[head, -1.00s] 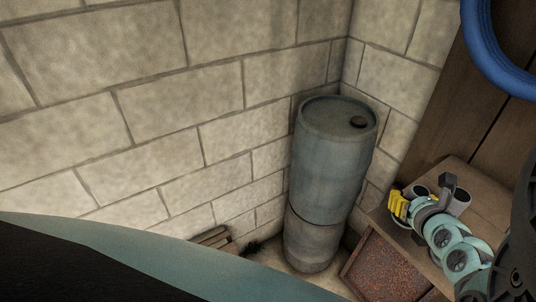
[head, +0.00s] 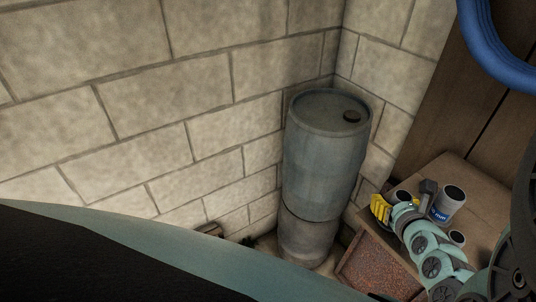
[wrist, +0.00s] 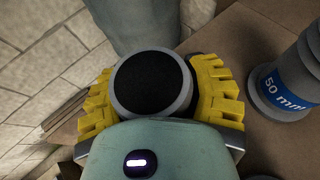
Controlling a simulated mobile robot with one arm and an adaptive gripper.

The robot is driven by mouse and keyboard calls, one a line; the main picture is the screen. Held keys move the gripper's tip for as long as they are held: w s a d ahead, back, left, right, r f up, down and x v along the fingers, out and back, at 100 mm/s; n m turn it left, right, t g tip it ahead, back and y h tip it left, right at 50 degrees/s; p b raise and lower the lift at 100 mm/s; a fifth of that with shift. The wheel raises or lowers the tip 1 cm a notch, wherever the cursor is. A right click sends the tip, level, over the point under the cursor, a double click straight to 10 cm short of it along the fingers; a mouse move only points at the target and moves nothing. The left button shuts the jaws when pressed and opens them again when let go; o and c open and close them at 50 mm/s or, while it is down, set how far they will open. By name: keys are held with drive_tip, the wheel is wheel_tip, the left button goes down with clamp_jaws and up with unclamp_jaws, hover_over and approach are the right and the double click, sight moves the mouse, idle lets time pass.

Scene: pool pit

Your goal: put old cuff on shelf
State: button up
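A plain grey cuff with a dark round opening (wrist: 152,83), which I take for the old cuff, sits between the two yellow fingers of my gripper (wrist: 160,92) in the wrist view. The fingers press against it from both sides; its lower part is hidden by my wrist. In the head view my gripper (head: 381,208) is at the left edge of the wooden shelf (head: 470,178), with the old cuff (head: 402,196) at its fingers. Whether the cuff is clear of the surface is hard to tell.
A cuff with a blue "50 mm" label (wrist: 291,76) stands on the shelf to the right; it also shows in the head view (head: 448,204). Another grey cuff (head: 457,238) is near my arm. A blue-grey drum (head: 325,150) stands in the wall corner. A blue hose (head: 495,50) hangs above.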

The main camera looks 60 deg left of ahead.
drive_tip(key=o, duration=0.5)
drive_tip(key=shift+r, duration=0.15)
drive_tip(key=v, duration=0.4)
drive_tip(key=shift+d, duration=0.2)
drive_tip(key=shift+v, duration=1.65)
drive_tip(key=shift+a, duration=0.1)
